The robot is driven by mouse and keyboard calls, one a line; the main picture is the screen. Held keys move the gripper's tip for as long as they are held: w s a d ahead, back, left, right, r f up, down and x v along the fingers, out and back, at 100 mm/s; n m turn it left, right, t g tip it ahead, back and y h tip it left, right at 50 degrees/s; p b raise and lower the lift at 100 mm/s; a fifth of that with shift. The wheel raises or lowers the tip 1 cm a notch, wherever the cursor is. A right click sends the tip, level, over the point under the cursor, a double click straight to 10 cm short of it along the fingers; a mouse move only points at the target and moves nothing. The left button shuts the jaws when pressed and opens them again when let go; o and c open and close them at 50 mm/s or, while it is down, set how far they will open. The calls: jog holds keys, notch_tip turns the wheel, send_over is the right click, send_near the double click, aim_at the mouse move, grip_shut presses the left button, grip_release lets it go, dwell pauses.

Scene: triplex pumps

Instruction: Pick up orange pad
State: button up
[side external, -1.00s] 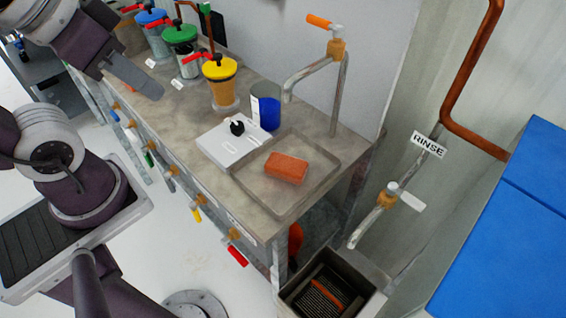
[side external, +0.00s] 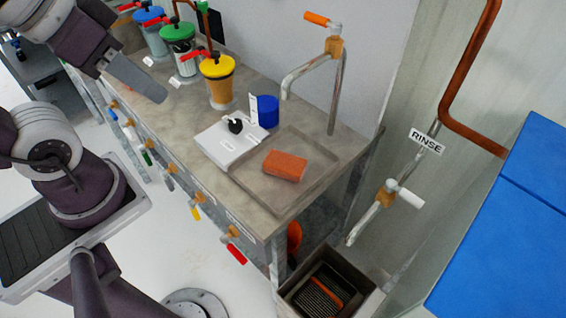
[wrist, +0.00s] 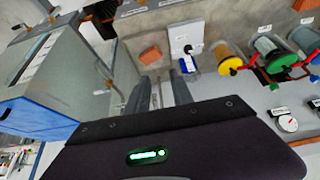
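The orange pad (side external: 285,165) is a block lying flat in a shallow grey tray (side external: 247,181) at the near end of the bench. It also shows in the wrist view (wrist: 150,54), above and slightly left of my fingers. My gripper (side external: 152,91) is at the upper left of the side view, above the bench's front side and well apart from the pad. In the wrist view, my gripper (wrist: 162,88) shows two separated fingers with nothing between them.
A white device (side external: 230,139) and a blue cup (side external: 265,111) stand beside the tray. A tap (side external: 312,69) rises behind it. Yellow-lidded (side external: 220,82), green-lidded (side external: 183,50) and blue-lidded (side external: 152,35) pumps line the bench. A basin (side external: 330,290) sits below, near a blue surface (side external: 505,230).

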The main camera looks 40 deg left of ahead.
aim_at(287, 157)
jog(key=o, duration=1.5)
jog(key=shift+f, duration=0.1)
jog(key=w+a+f+m+g+y, duration=0.4)
jog(key=w+a+f+m+y, duration=0.15)
jog(key=f+m+y, duration=0.45)
jog(key=w+d+f+m+t+h, duration=0.1)
jog(key=w+d+f+m+t, duration=0.2)
jog(key=f+m, duration=0.3)
jog(key=w+d+f+m+t+h, duration=0.2)
jog(key=w+d+f+m+t, duration=0.1)
jog(key=m, duration=0.5)
jog(key=w+d+f+m+t+h, duration=0.2)
jog(key=w+d+f+m+t, duration=0.1)
jog(key=d+f+m+t, duration=0.2)
jog(key=shift+d+f+m, duration=1.3)
jog(key=shift+d+f, duration=0.25)
jog(key=shift+f, duration=0.25)
jog(key=x, duration=1.1)
jog(key=shift+w+a+f, duration=0.1)
jog(key=shift+w+f, duration=0.05)
jog(key=shift+f, duration=0.05)
